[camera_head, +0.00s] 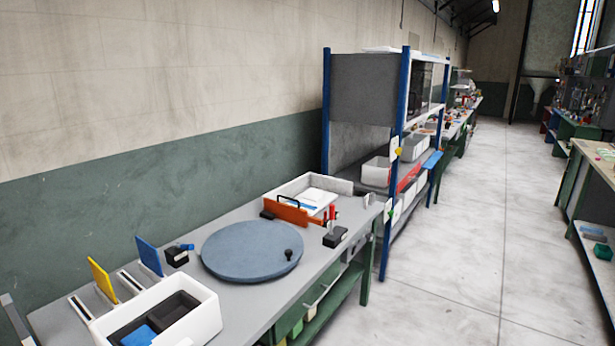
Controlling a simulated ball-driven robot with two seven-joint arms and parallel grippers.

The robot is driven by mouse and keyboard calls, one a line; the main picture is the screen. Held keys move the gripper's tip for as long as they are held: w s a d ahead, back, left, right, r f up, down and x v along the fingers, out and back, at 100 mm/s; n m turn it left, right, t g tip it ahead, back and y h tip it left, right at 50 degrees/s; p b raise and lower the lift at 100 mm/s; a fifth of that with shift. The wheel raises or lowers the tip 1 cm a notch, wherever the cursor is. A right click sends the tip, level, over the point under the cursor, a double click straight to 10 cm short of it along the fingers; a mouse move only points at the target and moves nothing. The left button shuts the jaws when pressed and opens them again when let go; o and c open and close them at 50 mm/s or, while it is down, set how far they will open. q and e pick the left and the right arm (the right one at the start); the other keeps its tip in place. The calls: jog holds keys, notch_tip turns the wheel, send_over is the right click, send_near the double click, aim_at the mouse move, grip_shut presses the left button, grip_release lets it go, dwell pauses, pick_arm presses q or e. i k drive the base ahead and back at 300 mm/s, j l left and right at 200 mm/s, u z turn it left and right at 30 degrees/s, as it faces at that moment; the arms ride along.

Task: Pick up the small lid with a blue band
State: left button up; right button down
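I cannot make out a small lid with a blue band for certain. A flat white piece with a blue strip (317,198) lies in the white tray (342,186) at the far end of the near bench; it is too small to tell whether it is a lid. A white box (211,317) at the near end holds dark bins and a blue piece (139,336). Neither of my grippers is in view.
The grey bench (70,319) runs along the wall and carries a round blue-grey disc (251,250), a yellow plate (102,279), a blue plate (149,257) and an orange handled piece (287,211). A blue-post shelf (408,150) stands beyond. The floor (470,230) to the right is clear.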

aim_at(313, 200)
jog(key=i+l+z, duration=0.25)
jog(key=i, duration=0.15)
jog(key=i+l+z, duration=0.15)
jog(key=i+z, duration=0.4)
jog(key=i, duration=0.3)
jog(key=i+l, duration=0.1)
jog(key=i, duration=0.8)
jog(key=i+l+u, duration=0.1)
jog(key=i, duration=0.75)
